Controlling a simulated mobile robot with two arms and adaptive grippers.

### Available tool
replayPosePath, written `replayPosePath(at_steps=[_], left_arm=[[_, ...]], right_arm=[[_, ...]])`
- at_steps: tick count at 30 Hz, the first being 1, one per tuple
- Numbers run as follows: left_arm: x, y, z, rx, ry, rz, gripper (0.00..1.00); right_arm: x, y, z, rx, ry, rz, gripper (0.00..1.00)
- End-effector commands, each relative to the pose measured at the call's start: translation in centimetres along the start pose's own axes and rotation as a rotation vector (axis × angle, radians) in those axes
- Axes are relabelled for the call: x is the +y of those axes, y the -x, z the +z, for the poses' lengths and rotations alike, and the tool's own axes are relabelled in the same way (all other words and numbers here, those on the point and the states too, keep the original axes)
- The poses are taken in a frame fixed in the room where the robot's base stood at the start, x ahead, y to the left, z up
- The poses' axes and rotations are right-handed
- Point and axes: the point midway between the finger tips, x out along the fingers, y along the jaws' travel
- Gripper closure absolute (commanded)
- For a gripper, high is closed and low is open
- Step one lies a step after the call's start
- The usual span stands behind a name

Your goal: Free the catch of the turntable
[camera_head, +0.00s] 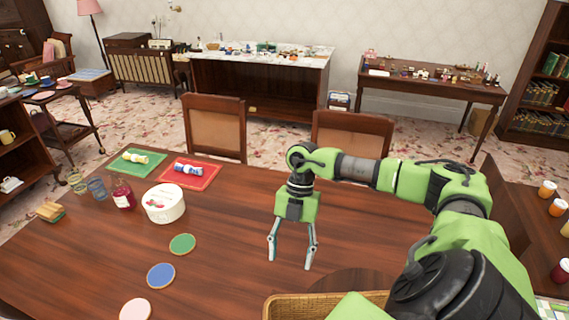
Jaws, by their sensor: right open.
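My right gripper (290,262) hangs over the middle of the wooden dining table (215,280), fingers pointing down. It is open, with nothing between its fingers. A dark rounded wooden shape (350,281) shows on the table to the right of the fingers, partly hidden by the wicker basket and my arm. It may be the turntable, but I cannot tell for sure. No catch can be made out. My left gripper is not in view.
Green (182,243), blue (161,275) and pink (135,309) coasters lie left of my gripper. A white round box (164,203) and a red bottle (122,194) stand farther left. A wicker basket (283,305) is at the near edge. Two chairs (215,128) (352,137) stand behind the table.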

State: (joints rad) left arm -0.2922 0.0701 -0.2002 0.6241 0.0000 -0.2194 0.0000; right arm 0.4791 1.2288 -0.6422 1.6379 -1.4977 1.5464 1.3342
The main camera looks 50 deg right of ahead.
Motion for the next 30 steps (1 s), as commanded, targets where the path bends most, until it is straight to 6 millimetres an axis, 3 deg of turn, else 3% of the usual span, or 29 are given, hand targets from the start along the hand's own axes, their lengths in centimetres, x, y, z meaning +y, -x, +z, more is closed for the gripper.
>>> replayPosePath(at_steps=[2, 8, 14, 24, 30], left_arm=[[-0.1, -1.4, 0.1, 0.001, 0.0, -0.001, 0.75], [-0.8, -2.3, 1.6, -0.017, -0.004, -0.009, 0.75], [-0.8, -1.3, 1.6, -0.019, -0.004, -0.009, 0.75], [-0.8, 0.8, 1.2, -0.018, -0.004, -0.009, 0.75], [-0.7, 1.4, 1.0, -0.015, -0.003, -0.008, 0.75]], right_arm=[[0.0, -1.3, 0.6, -0.001, 0.0, -0.001, 0.44], [-0.1, -2.4, 1.0, -0.002, -0.001, -0.002, 0.44], [-0.1, -4.4, 0.7, 0.002, -0.001, -0.004, 0.44], [-0.1, -11.5, 0.7, 0.003, -0.002, -0.003, 0.44], [0.0, -14.6, 0.8, 0.001, -0.001, -0.002, 0.44]])
